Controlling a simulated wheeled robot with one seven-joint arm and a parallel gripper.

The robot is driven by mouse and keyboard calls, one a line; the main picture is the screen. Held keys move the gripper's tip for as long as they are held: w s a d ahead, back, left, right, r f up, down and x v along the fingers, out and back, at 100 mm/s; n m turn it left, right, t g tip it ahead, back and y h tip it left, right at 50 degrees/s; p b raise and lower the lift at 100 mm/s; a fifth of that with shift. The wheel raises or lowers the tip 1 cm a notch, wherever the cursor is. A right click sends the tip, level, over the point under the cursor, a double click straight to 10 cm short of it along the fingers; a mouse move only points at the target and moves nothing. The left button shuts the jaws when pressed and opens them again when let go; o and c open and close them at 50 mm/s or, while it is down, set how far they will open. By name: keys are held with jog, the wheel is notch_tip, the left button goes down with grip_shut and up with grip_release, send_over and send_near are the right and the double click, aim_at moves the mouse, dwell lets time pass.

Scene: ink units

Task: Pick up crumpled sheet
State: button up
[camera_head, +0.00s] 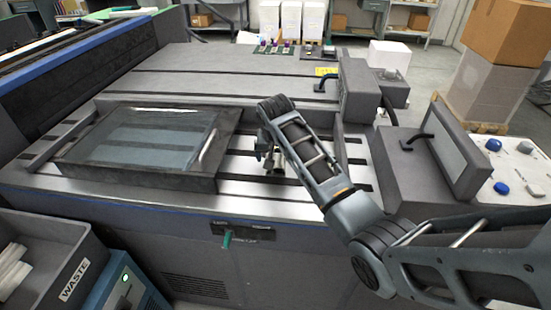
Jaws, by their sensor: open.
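My gripper (267,157) is at the end of my arm, which reaches in from the lower right. It hangs low over the slotted metal bed of the machine, just right of the framed glass panel. The gripper is small in the picture and partly covered by my wrist; its jaws are open. I cannot make out a crumpled sheet clearly. If one lies under the gripper or behind my forearm, it is hidden there. Pale rolled or folded pieces (12,268) lie in the grey bin labelled WASTE (75,279) at the lower left.
The framed glass panel (150,140) lies left of my gripper. A grey block with a handle (355,92) stands behind my arm. A raised grey cover (458,150) and a white button panel (515,165) are at right. Cardboard boxes (503,32) stand at the back right.

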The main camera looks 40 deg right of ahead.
jog(key=shift+f, duration=0.1)
jog(key=c, duration=1)
jog(key=shift+c, duration=0.2)
